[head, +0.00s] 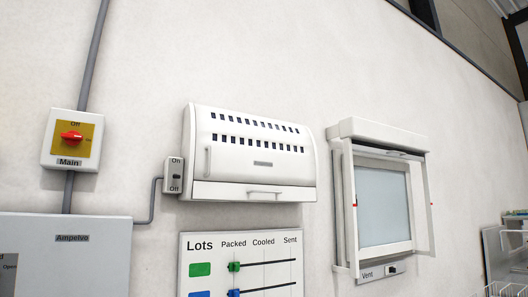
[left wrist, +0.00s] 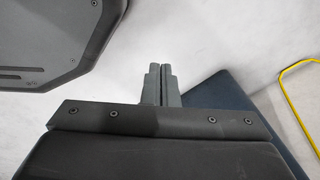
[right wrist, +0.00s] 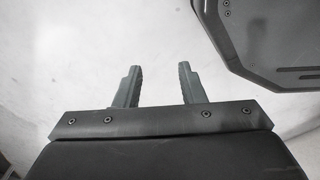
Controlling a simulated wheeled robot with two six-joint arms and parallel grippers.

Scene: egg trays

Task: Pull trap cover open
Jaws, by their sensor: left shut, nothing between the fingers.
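A white wall unit with rows of dark slots, which looks like the trap, hangs mid-view in the head view. Its curved cover (head: 250,165) has a small upright handle (head: 208,161) at its left edge and looks closed. Below it a shallow front panel (head: 225,190) with a horizontal handle (head: 264,193) also looks closed. My left gripper (left wrist: 160,68) shows in the left wrist view, fingers together and empty. My right gripper (right wrist: 160,70) shows in the right wrist view, fingers apart and empty. Neither gripper shows in the head view.
An On/Off switch (head: 174,176) sits at the unit's left side. A red rotary main switch (head: 72,138) is farther left. A lots board (head: 222,262) hangs below, a vent window (head: 383,207) to the right. A yellow tube (left wrist: 288,100) shows in the left wrist view.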

